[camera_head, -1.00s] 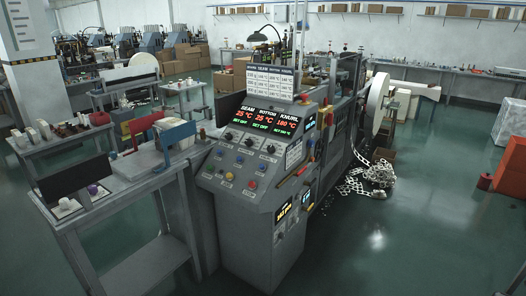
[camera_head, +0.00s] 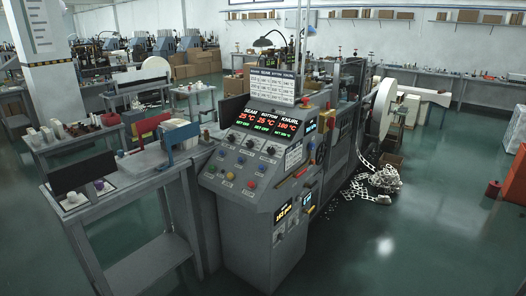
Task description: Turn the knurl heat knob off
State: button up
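The grey control panel (camera_head: 240,176) of the cup machine faces me in the middle of the view. Its display (camera_head: 264,122) has columns for seam, bottom and knurl. Seam and bottom read 25 °C in red with "set off" in green. Knurl shows a higher red number, 160 or 180 °C, with a green set value that is not "off". Three dark knobs sit in a row below. The rightmost, under the knurl column, is the knurl heat knob (camera_head: 271,150); its pointer is too small to read. My gripper is not in view.
Coloured buttons (camera_head: 250,184) sit below the knobs. A side table (camera_head: 125,215) with small cups and a red and a blue plate stands left of the panel. Paper scrap (camera_head: 375,185) lies on the floor at the right. Open floor (camera_head: 400,250) lies at the front right.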

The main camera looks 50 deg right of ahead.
aim_at(271, 150)
jog(key=z, duration=0.1)
jog(key=i, duration=0.95)
jog(key=u, duration=0.05)
